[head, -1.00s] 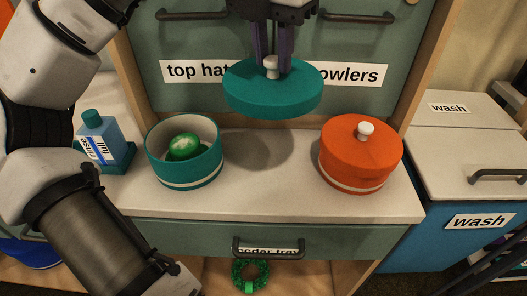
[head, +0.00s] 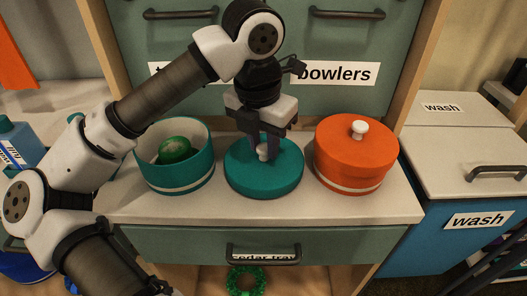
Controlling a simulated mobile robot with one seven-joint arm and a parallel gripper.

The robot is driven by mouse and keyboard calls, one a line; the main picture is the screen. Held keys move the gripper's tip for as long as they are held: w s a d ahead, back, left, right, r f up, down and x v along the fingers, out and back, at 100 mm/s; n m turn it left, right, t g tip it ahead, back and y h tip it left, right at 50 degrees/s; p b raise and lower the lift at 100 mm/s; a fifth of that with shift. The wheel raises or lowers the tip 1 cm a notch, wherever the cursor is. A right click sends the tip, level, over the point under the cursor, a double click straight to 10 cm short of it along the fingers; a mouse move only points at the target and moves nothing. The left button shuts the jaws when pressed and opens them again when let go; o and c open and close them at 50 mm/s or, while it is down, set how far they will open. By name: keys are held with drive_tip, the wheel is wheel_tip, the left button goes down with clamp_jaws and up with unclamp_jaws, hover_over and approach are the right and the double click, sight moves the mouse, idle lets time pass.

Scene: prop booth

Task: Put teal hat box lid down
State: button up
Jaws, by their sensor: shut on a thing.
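The teal hat box lid (head: 264,182) is flat at counter height, between the two hat boxes, and appears to rest on the counter. My gripper (head: 264,150) is above it, pointing down, shut on the lid's white knob (head: 263,153). The teal hat box (head: 176,178) stands open to the left, with a green round object (head: 174,150) inside. The lid's left edge is close to the box; I cannot tell if they touch.
An orange hat box (head: 355,155) with its lid on stands close to the right of the teal lid. The pale counter (head: 320,208) has a bare strip along its front edge. A cedar tray drawer (head: 330,245) is below. A blue bottle (head: 18,145) stands at the far left.

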sight(263, 148)
drive_tip(key=shift+f, duration=1.3)
drive_tip(key=shift+f+b, duration=0.25)
drive_tip(key=shift+b, duration=0.15)
drive_tip(key=o, duration=1)
drive_tip(key=shift+r, duration=0.1)
drive_tip(key=shift+c, duration=0.2)
drive_tip(key=shift+r, duration=0.1)
drive_tip(key=shift+r+p, duration=0.25)
drive_tip(key=shift+p, duration=0.25)
wheel_tip(263, 148, up, 12)
drive_tip(key=s, duration=0.1)
drive_tip(key=shift+a+f+p, duration=0.2)
drive_tip(key=shift+a+p, duration=0.2)
drive_tip(key=shift+p, duration=0.05)
drive_tip(key=shift+s, duration=0.15)
